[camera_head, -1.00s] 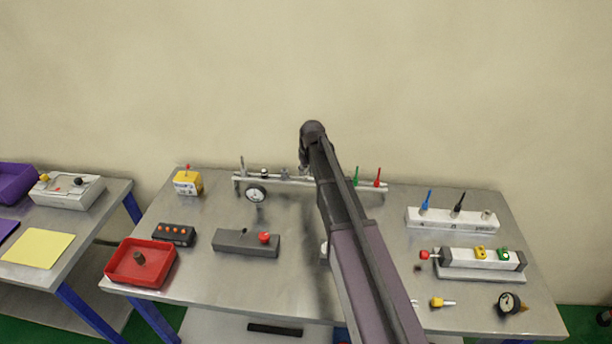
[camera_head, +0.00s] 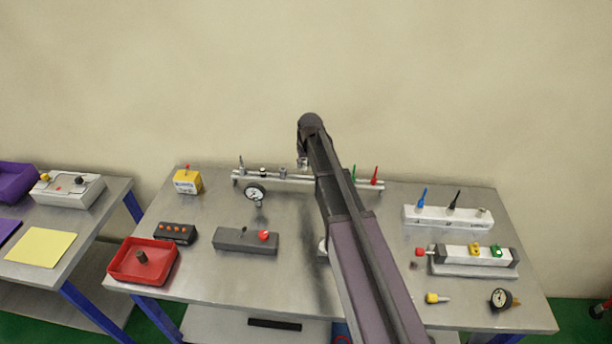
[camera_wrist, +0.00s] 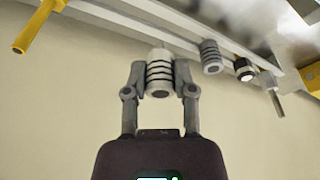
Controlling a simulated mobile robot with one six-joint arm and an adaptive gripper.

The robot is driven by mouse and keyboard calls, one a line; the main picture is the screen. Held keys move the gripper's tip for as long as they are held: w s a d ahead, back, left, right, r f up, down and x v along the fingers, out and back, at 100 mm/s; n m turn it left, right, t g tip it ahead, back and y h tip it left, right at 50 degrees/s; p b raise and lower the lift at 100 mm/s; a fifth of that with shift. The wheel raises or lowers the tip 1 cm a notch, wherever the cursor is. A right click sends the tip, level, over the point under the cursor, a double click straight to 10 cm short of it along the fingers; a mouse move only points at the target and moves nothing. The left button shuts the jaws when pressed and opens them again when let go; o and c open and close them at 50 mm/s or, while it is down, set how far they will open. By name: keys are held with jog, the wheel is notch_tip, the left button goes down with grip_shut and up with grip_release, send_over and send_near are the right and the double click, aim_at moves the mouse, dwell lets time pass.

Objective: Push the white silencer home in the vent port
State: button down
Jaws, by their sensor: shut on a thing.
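My gripper (camera_wrist: 159,82) is shut on the white silencer (camera_wrist: 159,73), a pale ribbed cylinder with dark rings, one finger on each side. In the wrist view its far end lies in front of the pale manifold rail (camera_wrist: 112,18); I cannot tell whether it touches the rail or is inside a port. The vent port itself is not visible, hidden behind the silencer or out of sight. In the head view my gripper (camera_head: 302,160) is small and partly hidden by my arm, above the rail (camera_head: 275,181) at the back of the bench.
Near the silencer on the rail are a grey ribbed fitting (camera_wrist: 211,57), a black-and-white fitting (camera_wrist: 245,69) and a metal lever (camera_wrist: 275,97). A yellow handle (camera_wrist: 34,30) is at upper left. A pressure gauge (camera_head: 255,193) stands in front of the rail. My arm crosses the bench.

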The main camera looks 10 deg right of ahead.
aim_at(304, 161)
jog(key=shift+r, duration=0.1)
notch_tip(304, 161, up, 6)
jog(key=p, duration=0.6)
dwell(0.3)
